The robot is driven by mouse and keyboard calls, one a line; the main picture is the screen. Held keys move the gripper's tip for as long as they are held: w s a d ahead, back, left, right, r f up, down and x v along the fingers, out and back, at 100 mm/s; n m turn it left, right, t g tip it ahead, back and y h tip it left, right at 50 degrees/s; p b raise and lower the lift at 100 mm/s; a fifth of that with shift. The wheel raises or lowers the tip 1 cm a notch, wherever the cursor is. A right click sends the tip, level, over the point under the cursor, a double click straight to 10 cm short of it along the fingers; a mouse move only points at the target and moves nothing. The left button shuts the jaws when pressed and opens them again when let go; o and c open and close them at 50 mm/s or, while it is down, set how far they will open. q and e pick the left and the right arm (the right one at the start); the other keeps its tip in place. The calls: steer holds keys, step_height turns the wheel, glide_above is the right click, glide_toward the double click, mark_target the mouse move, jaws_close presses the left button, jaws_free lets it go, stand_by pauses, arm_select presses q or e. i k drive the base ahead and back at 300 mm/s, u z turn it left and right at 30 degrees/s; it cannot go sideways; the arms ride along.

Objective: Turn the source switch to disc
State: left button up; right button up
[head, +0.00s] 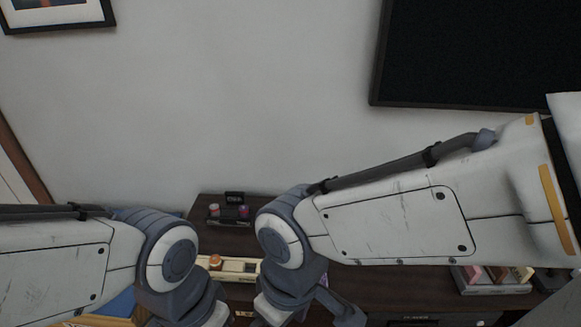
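I cannot identify the source switch for sure. A long cream unit (232,274) lies on the dark console, with a small orange-brown round part (215,260) and a dark part at its right end. Its sides are partly covered by my arms, and no disc marking is readable. My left arm comes in from the left and bends down at the cream unit's left; its gripper is below the picture. My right arm bends down at the unit's right. Grey parts show below its wrist, but its fingertips cannot be made out.
A dark tray (222,222) with small colored items and a small black sign (234,197) sit at the console's back. A light box (492,288) with colored items stands right. A black screen (480,55) hangs on the wall. The dark console top (390,282) is bare right of center.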

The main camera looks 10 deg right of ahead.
mark_target(552, 271)
steer(key=z, duration=1.9)
steer(key=k, duration=0.65)
steer(key=z, duration=0.6)
steer(key=i, duration=1.55)
steer(key=u, duration=0.75)
